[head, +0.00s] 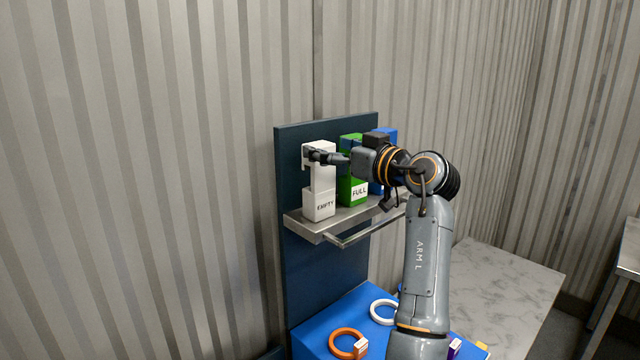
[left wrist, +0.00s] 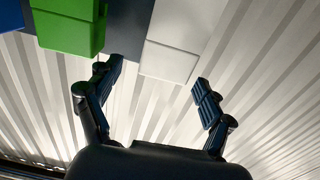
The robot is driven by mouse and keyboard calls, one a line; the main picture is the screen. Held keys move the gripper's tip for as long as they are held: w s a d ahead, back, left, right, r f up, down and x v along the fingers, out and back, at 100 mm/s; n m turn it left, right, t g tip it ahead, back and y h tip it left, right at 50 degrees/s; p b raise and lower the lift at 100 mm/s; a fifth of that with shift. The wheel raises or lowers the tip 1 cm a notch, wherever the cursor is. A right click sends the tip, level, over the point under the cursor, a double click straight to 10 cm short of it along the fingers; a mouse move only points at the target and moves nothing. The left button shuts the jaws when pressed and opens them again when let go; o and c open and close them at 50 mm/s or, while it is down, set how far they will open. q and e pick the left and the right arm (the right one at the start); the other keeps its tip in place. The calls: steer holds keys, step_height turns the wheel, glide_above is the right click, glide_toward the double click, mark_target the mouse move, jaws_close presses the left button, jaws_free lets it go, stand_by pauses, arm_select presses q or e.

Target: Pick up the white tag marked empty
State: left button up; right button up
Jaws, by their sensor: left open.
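The white tag marked EMPTY (head: 319,205) stands upright at the left end of a metal shelf on a dark blue panel. My left gripper (head: 318,156) is at its upper part in the head view, where the fingers cover some of the tag. In the left wrist view, the white tag (left wrist: 172,58) lies ahead, between the directions of the two spread fingers of the left gripper (left wrist: 157,76). The fingers are open, and contact with the tag cannot be told. My right gripper is not in view.
A green tag marked FULL (head: 352,192) stands close to the right of the white one, with a blue tag (head: 390,140) beyond it. The shelf (head: 303,226) has a rail in front. Below are an orange ring (head: 334,350) and a white ring (head: 374,314) on a blue surface.

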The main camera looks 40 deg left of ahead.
arm_select(q)
steer(key=a+p, duration=0.1)
steer(key=a, duration=0.2)
steer(key=shift+a, duration=0.3)
steer(key=shift+d+f, duration=0.1)
steer(key=shift+d, duration=0.05)
steer(key=shift+c, duration=0.4)
steer(key=c, duration=1.6)
